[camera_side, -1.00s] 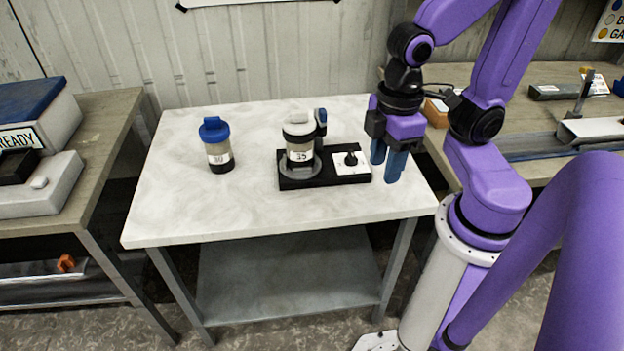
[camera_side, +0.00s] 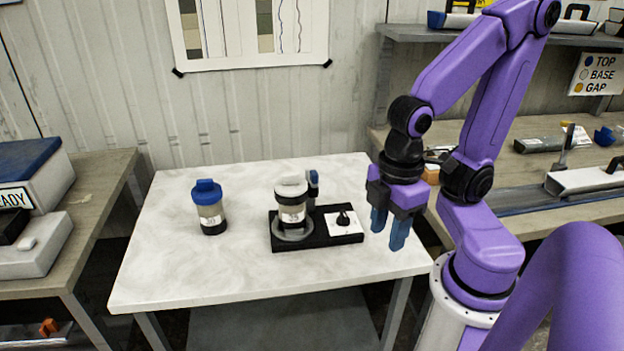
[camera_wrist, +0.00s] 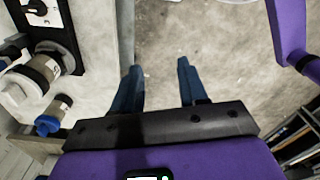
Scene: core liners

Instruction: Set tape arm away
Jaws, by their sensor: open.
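A black base unit (camera_side: 286,242) sits on the white-topped table, with a white square panel and black knob (camera_side: 343,221) at its right end. A white-capped jar (camera_side: 292,205) with a dark lower part stands upright in its round seat. A short blue-tipped post (camera_side: 312,184), perhaps the tape arm, stands right behind the jar. My gripper (camera_side: 388,229), with two blue fingers, is open and empty to the right of the base unit. In the wrist view the gripper (camera_wrist: 159,87) has its fingers apart with only floor between them, and the jar (camera_wrist: 30,82) shows at left.
A blue-capped jar (camera_side: 209,207) stands on the table left of the base unit; it also shows in the wrist view (camera_wrist: 54,114). The table top (camera_side: 160,275) is otherwise clear. Side benches flank it, with a grey-white case at left and a long trough (camera_side: 590,181) at right.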

